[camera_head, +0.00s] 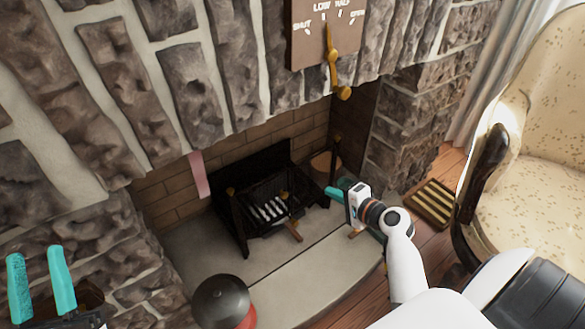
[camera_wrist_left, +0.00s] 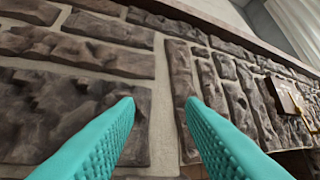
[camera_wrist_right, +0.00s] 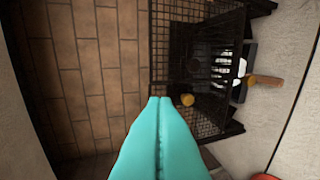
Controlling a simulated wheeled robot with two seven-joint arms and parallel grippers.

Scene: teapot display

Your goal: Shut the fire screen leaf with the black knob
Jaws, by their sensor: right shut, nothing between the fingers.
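The black fire screen stands in the fireplace, with a dark leaf (camera_head: 240,228) at the left and another dark part near the right gripper. I cannot make out a black knob; small brass-coloured knobs show, one in the right wrist view (camera_wrist_right: 187,99). My right gripper (camera_head: 331,192) is shut and empty at the right side of the grate. In the right wrist view its fingertips (camera_wrist_right: 160,100) appear close to black mesh (camera_wrist_right: 180,60); I cannot tell whether they touch. My left gripper (camera_head: 37,256) is open and empty by the stone wall, far left of the screen.
A dark round-topped object with a red part (camera_head: 222,300) stands at the hearth's front. The pale hearth slab (camera_head: 310,262) is mostly clear. A dial with a brass pointer (camera_head: 330,35) hangs above.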

